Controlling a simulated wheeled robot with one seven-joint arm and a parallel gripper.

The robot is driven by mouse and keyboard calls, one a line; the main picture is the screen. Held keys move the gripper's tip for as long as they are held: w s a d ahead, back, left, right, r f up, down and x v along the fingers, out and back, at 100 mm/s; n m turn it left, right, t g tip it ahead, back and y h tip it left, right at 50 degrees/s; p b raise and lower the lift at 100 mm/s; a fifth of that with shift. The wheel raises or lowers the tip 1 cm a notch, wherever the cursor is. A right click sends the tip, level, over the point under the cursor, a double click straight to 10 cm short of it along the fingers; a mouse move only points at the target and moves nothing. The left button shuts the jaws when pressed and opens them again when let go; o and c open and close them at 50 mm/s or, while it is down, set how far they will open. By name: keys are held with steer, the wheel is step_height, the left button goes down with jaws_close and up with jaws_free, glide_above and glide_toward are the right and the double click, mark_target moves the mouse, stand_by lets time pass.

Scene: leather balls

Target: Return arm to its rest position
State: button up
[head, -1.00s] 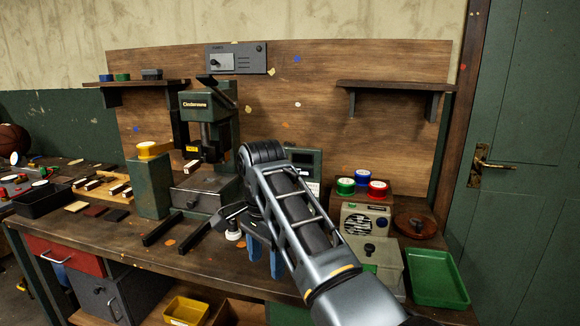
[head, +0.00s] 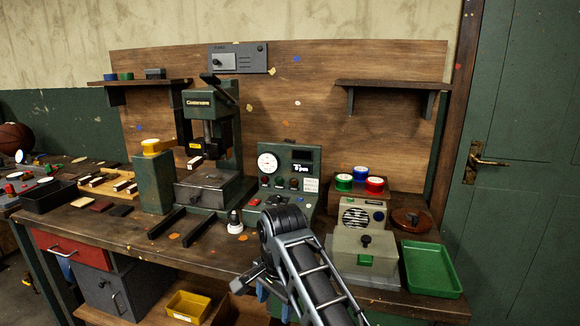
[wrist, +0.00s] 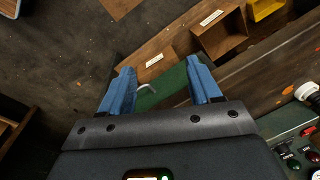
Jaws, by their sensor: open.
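My gripper (wrist: 162,95) shows in the wrist view with its two blue fingers spread apart and nothing between them. The wrist view looks down past the bench edge toward the floor and the lower shelf. In the head view my arm rises from the bottom edge, and the gripper end (head: 265,288) hangs low at the bench's front edge, partly hidden by the arm. No object is in its grasp.
The workbench (head: 135,232) carries a green press (head: 210,105), a gauge box (head: 288,172), a grey box (head: 362,257) and a green tray (head: 432,268). A yellow bin (head: 187,306) sits below. A green door (head: 520,180) stands at right.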

steer(key=s+d+f+n+t+y, duration=0.1)
steer(key=s+d+f+t, duration=0.15)
steer(key=s+f, duration=0.45)
steer(key=s+d+f+n+t, duration=0.1)
steer(key=s+d+f, duration=0.3)
steer(key=f, duration=0.5)
steer(key=s+d+f+n+t, duration=0.1)
steer(key=s+d+f, duration=0.15)
steer(key=s, duration=0.45)
steer(key=s+d+f+t, duration=0.1)
steer(key=s+d+t, duration=0.1)
steer(key=s+d, duration=0.3)
steer(key=s+d+r+n+t, duration=0.1)
steer(key=s+d+r+t, duration=0.15)
steer(key=s+r, duration=0.45)
steer(key=s+d+r+n+t, duration=0.15)
steer(key=s+d, duration=0.25)
steer(key=s, duration=0.6)
steer(key=s+d+r+n+t+h, duration=0.1)
steer(key=s+d+r, duration=0.1)
steer(key=s+r, duration=0.3)
steer(key=s+d+r+n+t+h, duration=0.1)
steer(key=s+r, duration=0.4)
steer(key=r, duration=0.8)
steer(key=shift+s+d+r+t, duration=0.15)
steer(key=shift+s+d+t, duration=0.1)
steer(key=shift+d+t, duration=0.3)
steer(key=shift+n, duration=0.25)
